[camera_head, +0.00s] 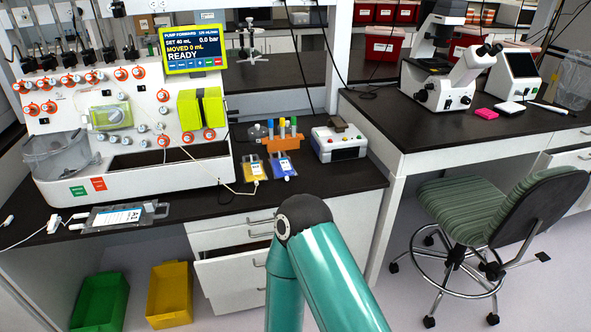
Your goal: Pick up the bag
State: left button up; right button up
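A clear flat bag with a white label (118,217) lies on the black bench at the front left, with a white tube and clamp at its left end. A small bag with a yellow label (253,168) and a small bag with a blue label (282,166) lie near the middle of the bench, side by side. The frame does not show which bag is meant. Neither gripper is in view.
A large white processing machine (120,125) with orange knobs stands behind the clear bag. An orange rack (281,143) and a white control box (339,143) stand behind the small bags. Green (101,302) and yellow (169,294) bins sit below. A chair (500,206) stands right.

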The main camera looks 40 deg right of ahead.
aim_at(253, 171)
jog(key=z, duration=0.45)
jog(key=i, duration=1)
jog(key=u, duration=0.05)
